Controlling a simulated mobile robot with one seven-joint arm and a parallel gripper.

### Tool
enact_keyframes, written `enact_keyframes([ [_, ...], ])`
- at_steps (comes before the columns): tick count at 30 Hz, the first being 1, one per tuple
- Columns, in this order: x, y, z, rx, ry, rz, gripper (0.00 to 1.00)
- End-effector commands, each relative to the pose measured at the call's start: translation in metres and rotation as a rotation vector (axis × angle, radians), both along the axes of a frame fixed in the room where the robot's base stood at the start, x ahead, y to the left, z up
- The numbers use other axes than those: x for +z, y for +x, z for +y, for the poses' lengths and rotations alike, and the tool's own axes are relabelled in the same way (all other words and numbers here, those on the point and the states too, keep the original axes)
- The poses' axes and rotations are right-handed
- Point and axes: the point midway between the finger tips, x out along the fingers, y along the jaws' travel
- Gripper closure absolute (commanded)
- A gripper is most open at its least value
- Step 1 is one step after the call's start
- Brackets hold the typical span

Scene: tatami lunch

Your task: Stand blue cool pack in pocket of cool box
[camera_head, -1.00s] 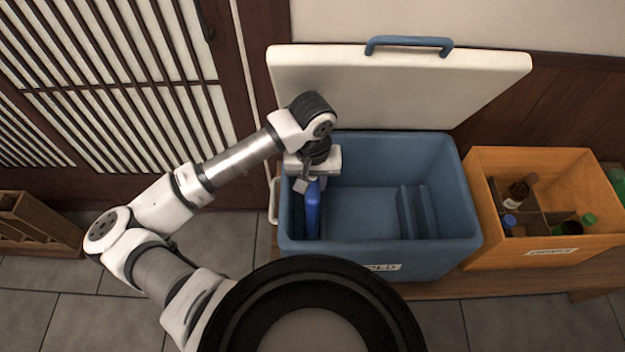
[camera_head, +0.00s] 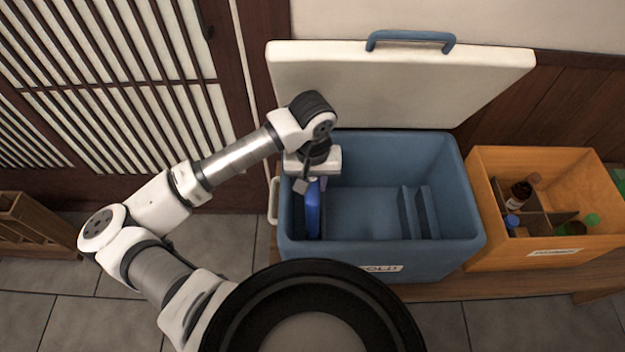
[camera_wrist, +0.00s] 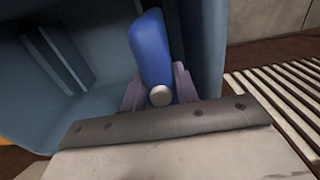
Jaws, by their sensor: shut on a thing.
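The blue cool pack (camera_head: 313,209) hangs upright below my gripper (camera_head: 309,184), inside the left end of the cool box (camera_head: 375,250). In the wrist view the cool pack (camera_wrist: 151,52) shows its blue face and a pale round cap, and my gripper (camera_wrist: 160,92) is shut on it. A dark narrow slot, the pocket, lies beside the pack along the box's left wall. I cannot tell whether the pack's lower end is within this pocket or touches the floor. Another pair of ribs (camera_head: 420,212) stands at the right end of the box.
The box's white lid (camera_head: 400,85) stands open behind it, with a blue handle. An orange crate (camera_head: 540,250) with bottles and dividers stands close on the right. A slatted screen is at the left. The middle of the box is empty.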

Motion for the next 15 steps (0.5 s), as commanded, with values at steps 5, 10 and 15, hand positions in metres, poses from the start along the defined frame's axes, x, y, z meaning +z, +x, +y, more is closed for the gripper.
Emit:
enact_keyframes([
  [5,-0.004,0.0004,0.0002,0.0,0.001,-0.002,1.0],
  [10,-0.007,0.0004,0.0001,0.0,0.001,-0.002,1.0],
  [15,-0.01,0.0001,0.0,0.0,0.0,-0.001,1.0],
])
